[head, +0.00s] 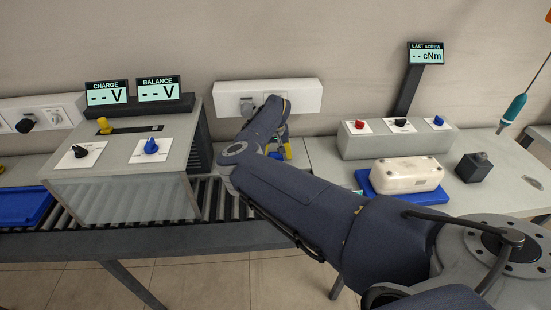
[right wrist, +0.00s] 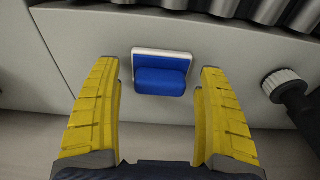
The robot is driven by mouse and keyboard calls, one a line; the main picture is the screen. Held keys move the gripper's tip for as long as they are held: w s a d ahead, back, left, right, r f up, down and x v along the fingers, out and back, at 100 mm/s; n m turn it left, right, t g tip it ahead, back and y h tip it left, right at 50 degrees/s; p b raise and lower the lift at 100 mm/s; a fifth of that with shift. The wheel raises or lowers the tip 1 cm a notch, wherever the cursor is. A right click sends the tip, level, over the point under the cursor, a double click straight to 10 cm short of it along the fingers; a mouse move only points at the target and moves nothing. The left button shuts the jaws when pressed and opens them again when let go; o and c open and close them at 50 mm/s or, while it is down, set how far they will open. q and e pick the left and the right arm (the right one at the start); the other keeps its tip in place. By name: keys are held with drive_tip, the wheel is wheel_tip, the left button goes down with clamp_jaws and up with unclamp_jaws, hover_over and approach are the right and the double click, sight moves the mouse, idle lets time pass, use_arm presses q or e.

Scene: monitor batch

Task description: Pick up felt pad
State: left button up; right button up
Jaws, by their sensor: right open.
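A small blue block with a white-edged back (right wrist: 161,73), which looks like the felt pad, shows in the right wrist view against a light grey surface. My right gripper (right wrist: 160,118) is open, with its two yellow fingers apart. The blue block appears centred between and beyond the fingertips, with nothing held. In the head view my right gripper (head: 280,152) is near the grey bench, past the right end of the rollers, and mostly hidden behind my own arm. I cannot make out the pad clearly there. My left gripper is not in view.
A roller conveyor (head: 225,198) runs left of the gripper. A grey console (head: 125,185) with knobs stands over it beside a blue bin (head: 22,207). At right a white device (head: 406,175) sits on a blue tray, near a dark block (head: 474,168) and a hanging screwdriver (head: 514,108).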

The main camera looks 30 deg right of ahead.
drive_tip(key=shift+c, duration=0.6)
drive_tip(key=c, duration=1.2)
drive_tip(key=shift+s+a, duration=0.1)
